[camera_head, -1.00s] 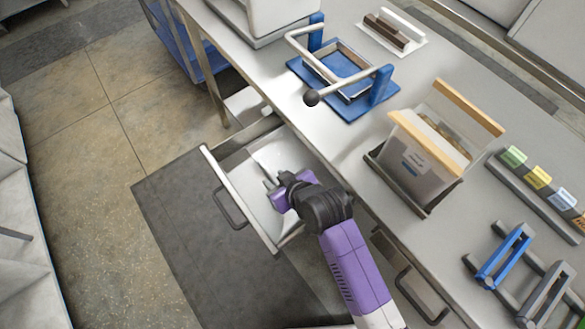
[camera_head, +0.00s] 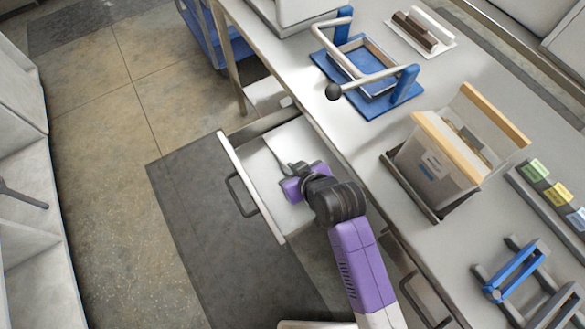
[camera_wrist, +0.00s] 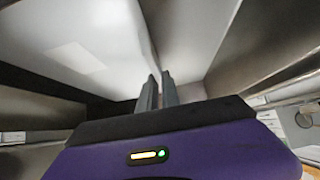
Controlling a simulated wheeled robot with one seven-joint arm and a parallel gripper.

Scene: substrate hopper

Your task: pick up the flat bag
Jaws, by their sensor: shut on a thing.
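The flat bag is a pale, smooth sheet with a lighter rectangular patch; I take it to be the white surface (camera_wrist: 85,30) at the upper left of the wrist view. In the head view, a pale surface (camera_head: 255,170) fills much of the open drawer (camera_head: 252,190), and bag and drawer floor are hard to tell apart. My purple gripper (camera_head: 284,169) is inside the drawer, its fingers close together. In the wrist view my gripper (camera_wrist: 158,92) is shut at the bag's edge. The exact grip is partly hidden.
The drawer's front with its dark handle (camera_head: 241,195) juts over a dark floor mat (camera_head: 190,215). On the counter stand a blue frame press (camera_head: 372,95), a clear bin with wooden edges (camera_head: 435,165) and blue-grey racks (camera_head: 515,270). Floor at left is clear.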

